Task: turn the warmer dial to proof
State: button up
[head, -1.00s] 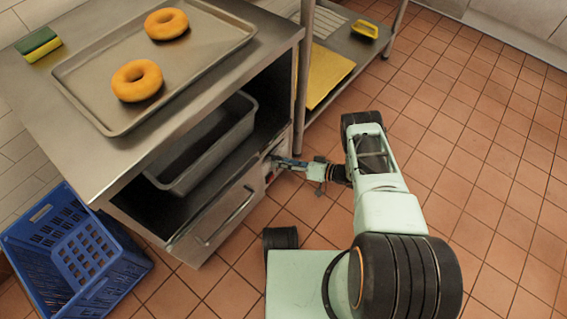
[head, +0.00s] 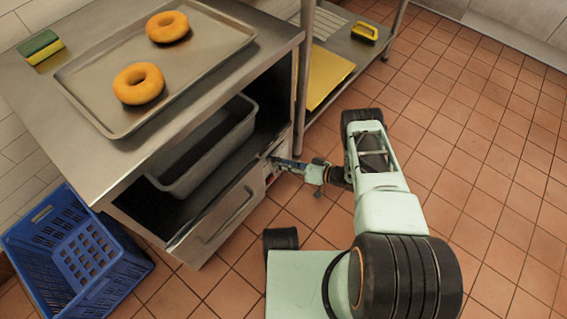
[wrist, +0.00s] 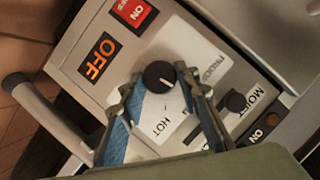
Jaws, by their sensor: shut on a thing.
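The warmer dial (wrist: 158,76) is a small round black knob with a short pale mark, on the light control panel (wrist: 77,52) in the wrist view. A white label reading HOT (wrist: 163,129) lies beside it. In the head view, my gripper (head: 284,163) reaches the right end of the warmer drawer front (head: 220,215); the dial is too small to make out there.
The panel also has an orange OFF display (wrist: 100,56), a red ON switch (wrist: 134,12) and a black slider knob (wrist: 236,102). A bar handle (wrist: 42,112) stands out beside the panel. A blue crate (head: 75,255) sits on the floor at left. Tiled floor at right is clear.

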jog(key=n+t+h, duration=0.1)
jog(key=n, duration=0.1)
jog(key=n+t+h+p, duration=0.1)
jog(key=n+t+p, duration=0.1)
jog(key=n, duration=0.1)
jog(key=shift+s+a+n+h, duration=0.2)
jog(key=shift+s+n+h, duration=0.1)
jog(key=shift+h, duration=0.1)
dwell(0.6)
jog(key=o, duration=1.1)
jog(key=shift+o, duration=0.2)
jog(key=shift+w, duration=0.1)
